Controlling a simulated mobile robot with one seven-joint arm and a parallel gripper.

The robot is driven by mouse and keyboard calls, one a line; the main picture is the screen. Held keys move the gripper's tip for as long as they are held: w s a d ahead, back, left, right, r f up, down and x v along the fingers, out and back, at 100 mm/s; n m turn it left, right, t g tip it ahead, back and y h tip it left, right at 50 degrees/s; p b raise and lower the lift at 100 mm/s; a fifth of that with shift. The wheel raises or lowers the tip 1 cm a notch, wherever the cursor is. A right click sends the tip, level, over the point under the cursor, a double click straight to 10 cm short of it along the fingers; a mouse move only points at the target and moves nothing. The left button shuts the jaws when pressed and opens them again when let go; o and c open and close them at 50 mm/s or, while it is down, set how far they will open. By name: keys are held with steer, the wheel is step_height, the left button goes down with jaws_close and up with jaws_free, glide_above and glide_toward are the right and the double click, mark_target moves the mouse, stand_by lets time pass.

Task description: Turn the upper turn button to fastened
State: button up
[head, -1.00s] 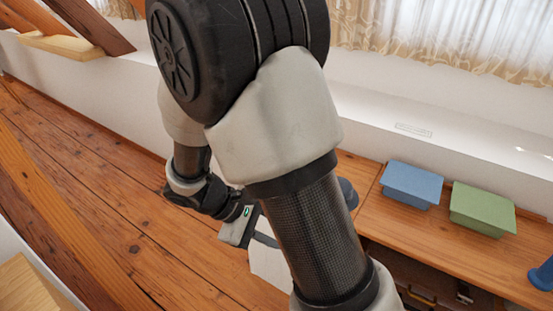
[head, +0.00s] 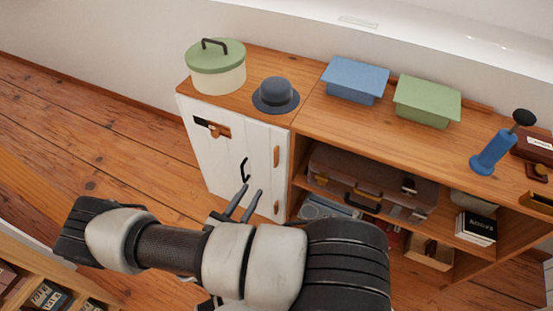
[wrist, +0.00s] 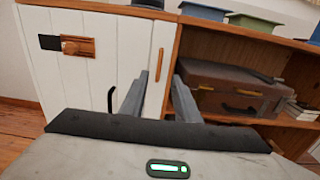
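The upper turn button (head: 277,156) is a small upright wooden piece near the right edge of the white cabinet door (head: 225,165). It also stands upright in the wrist view (wrist: 159,64). A similar lower turn button (head: 276,208) sits below it in the head view. My gripper (head: 253,189) is in front of the door's lower right part, below the upper button in the picture. In the wrist view its two fingers (wrist: 160,76) are apart with nothing seen between them, and the upper button shows between and just beyond the tips. No contact is visible.
A black handle (head: 245,170) and a wooden slide latch (head: 212,127) are on the door. A green-lidded pot (head: 216,70) and dark hat (head: 275,95) stand on top. The open shelf to the right holds a brown suitcase (head: 370,180). Floor at left is clear.

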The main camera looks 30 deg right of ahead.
mark_target(274, 156)
steer(key=b+x, duration=0.1)
steer(key=x, duration=1.5)
steer(key=shift+w+d, duration=0.2)
steer(key=shift+d, duration=0.05)
steer(key=shift+r, duration=0.1)
steer(key=shift+c, duration=0.2)
jaws_close()
